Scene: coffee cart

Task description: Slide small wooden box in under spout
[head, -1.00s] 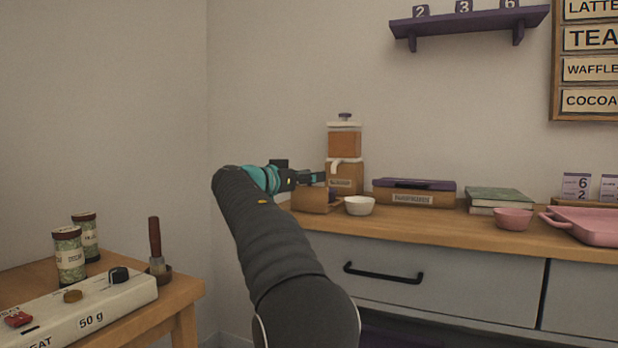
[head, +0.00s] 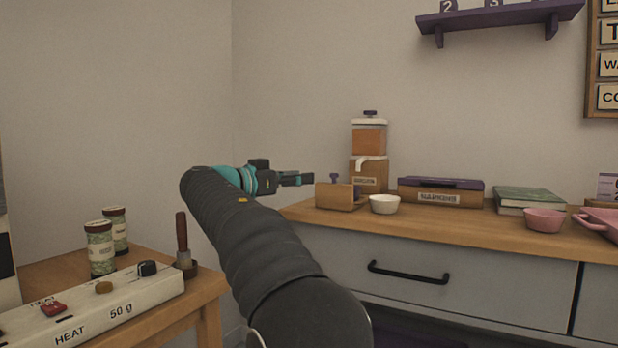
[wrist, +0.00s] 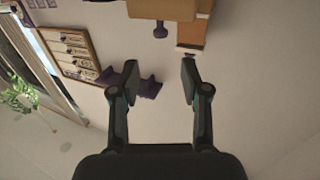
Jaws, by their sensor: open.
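The small wooden box (head: 336,197) with a purple knob stands at the left end of the wooden counter. The dispenser (head: 369,175), with an orange-brown fill and a white spout (head: 371,162), stands behind it and to its right. A white bowl (head: 384,205) is just right of the box, in front of the dispenser. My gripper (head: 303,179) is open and empty, left of the box and apart from it. In the wrist view, which is upside down, the open fingers (wrist: 150,85) show with the box (wrist: 168,8) and its purple knob (wrist: 160,31) beyond them.
A wooden case with purple lid (head: 440,192), a green book (head: 530,196) and a pink bowl (head: 544,219) stand further right on the counter (head: 440,225). A side table at left holds jars (head: 100,250), a tamper (head: 182,240) and a heat panel (head: 95,305).

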